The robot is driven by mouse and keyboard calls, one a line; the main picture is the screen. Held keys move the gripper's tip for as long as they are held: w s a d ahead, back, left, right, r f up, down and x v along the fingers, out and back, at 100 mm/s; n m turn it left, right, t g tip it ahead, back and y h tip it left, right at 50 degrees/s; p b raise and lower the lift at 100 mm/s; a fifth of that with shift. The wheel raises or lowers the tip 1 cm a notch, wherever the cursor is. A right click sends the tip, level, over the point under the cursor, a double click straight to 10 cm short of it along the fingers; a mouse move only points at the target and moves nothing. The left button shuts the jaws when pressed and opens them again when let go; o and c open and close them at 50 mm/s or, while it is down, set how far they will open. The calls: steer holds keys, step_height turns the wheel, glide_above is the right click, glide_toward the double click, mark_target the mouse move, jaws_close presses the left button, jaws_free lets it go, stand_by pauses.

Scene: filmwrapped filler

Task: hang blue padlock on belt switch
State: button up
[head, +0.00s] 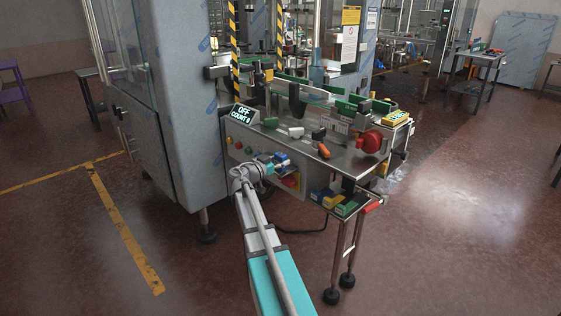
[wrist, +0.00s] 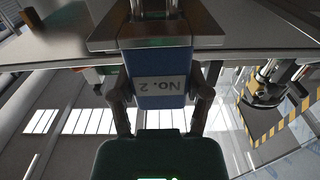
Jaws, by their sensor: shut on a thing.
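My gripper (wrist: 166,98) is shut on the blue padlock (wrist: 157,68). The padlock's label reads "No. 2" and shows upside down in the wrist view. A finger lies on each side of its lower body. A grey metal part overlaps the padlock's top edge in that view; I cannot tell whether the shackle is around anything. In the head view my gripper (head: 272,164) is at the machine's front side, with the blue padlock (head: 282,158) at its tip. A red and yellow switch (head: 291,181) sits on the front panel just below and right of it, partly hidden.
The steel machine table (head: 345,160) bears green guides, an orange-handled tool (head: 323,150) and a red round part (head: 371,141). A display (head: 244,114) reads "OFF COUNT 0". The floor at front right is clear.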

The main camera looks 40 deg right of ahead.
steer(key=shift+f, duration=0.25)
stand_by(0.7)
steer(key=o, duration=1.3)
steer(key=a, duration=0.8)
steer(key=s+a, duration=0.1)
steer(key=a, duration=0.3)
steer(key=shift+f, duration=0.1)
